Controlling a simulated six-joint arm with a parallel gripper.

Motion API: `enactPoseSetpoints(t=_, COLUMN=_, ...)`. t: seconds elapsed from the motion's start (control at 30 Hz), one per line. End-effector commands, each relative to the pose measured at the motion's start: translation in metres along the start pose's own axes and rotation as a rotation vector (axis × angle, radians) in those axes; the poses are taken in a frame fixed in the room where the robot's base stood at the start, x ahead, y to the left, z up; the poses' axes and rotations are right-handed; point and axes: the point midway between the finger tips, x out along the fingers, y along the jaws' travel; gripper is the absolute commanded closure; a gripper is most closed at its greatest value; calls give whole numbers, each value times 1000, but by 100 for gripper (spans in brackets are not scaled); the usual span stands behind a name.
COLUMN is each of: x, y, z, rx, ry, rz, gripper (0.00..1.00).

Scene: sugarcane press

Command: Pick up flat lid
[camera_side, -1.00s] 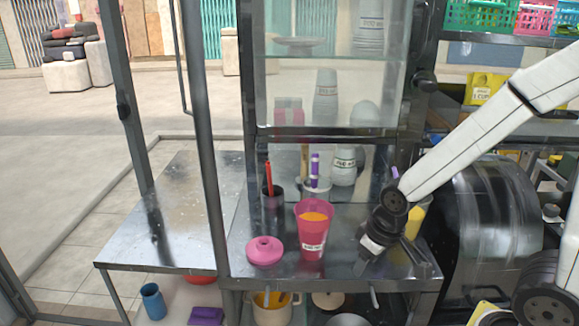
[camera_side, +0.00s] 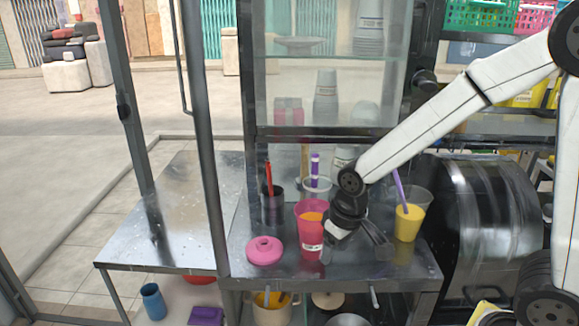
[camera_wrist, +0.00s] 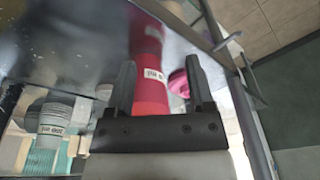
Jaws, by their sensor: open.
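The pink flat lid (camera_side: 265,250) is round with a raised centre and lies on the metal counter at the left of the pink cup. It also shows in the wrist view (camera_wrist: 179,83), partly hidden behind a finger. The tall pink cup (camera_side: 311,232) holds orange contents and bears a white label. My gripper (camera_side: 352,244) is open and empty, just right of the pink cup in the side view. In the wrist view the pink cup (camera_wrist: 148,65) shows between my two fingers (camera_wrist: 163,80); I cannot tell whether they touch it.
A clear cup of yellow juice with a purple straw (camera_side: 407,220) stands right of my gripper. A dark holder with a red item (camera_side: 273,205) stands behind the lid. A glass cabinet (camera_side: 330,85) rises behind. The left metal table (camera_side: 185,215) is clear.

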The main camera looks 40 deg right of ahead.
Motion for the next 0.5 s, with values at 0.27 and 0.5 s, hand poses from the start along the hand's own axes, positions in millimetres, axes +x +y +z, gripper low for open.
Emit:
enactPoseSetpoints(t=0.27, x=-5, y=-44, z=-55, rx=8, ry=-72, rz=-3, gripper=32)
enactPoseSetpoints(t=0.5, x=-2, y=-63, z=-99, rx=167, ry=-112, rz=13, gripper=32)
